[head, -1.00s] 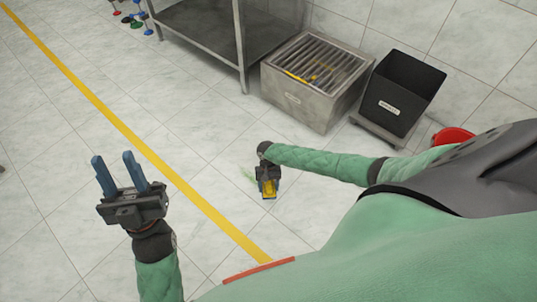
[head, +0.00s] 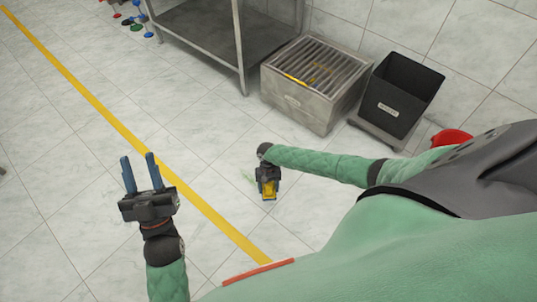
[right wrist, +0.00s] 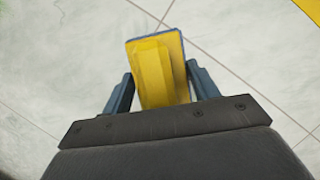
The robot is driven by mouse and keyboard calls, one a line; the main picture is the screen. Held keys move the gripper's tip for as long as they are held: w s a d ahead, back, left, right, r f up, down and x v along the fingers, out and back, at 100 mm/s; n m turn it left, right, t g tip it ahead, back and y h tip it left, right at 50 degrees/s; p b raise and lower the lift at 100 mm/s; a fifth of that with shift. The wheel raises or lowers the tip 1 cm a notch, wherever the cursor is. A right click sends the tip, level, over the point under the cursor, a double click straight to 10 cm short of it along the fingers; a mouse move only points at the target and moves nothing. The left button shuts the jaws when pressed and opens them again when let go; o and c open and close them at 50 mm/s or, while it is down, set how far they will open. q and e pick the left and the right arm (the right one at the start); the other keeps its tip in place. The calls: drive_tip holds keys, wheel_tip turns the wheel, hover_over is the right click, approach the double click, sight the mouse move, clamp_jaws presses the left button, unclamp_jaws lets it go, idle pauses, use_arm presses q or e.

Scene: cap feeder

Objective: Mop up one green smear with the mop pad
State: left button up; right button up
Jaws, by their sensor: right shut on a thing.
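A faint green smear (head: 247,176) lies on the tiled floor, just left of my right gripper in the head view. My right gripper (head: 268,190) is low over the floor and shut on the yellow mop pad (right wrist: 155,68). The right wrist view shows the pad's yellow grip between the two blue fingers and a thin dark edge around its plate. I cannot tell whether the pad touches the floor. My left gripper (head: 140,174) is held up on the left, its two blue fingers apart with nothing between them.
A metal box with a slatted top (head: 308,112) and a dark labelled bin (head: 398,97) stand by the wall. A steel table (head: 208,30) stands at the back, a red bucket (head: 452,137) at right. A yellow floor line (head: 110,115) crosses open floor.

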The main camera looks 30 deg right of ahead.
drive_tip(key=shift+r, duration=0.2)
drive_tip(key=shift+r+p, duration=0.15)
drive_tip(key=shift+p, duration=0.2)
use_arm(q)
wheel_tip(320, 180, down, 10)
drive_tip(key=w+d+g+y, duration=0.1)
drive_tip(key=w+g, duration=0.1)
drive_tip(key=g, duration=0.1)
drive_tip(key=shift+w+f+g, duration=0.15)
drive_tip(key=shift+w+g, duration=0.25)
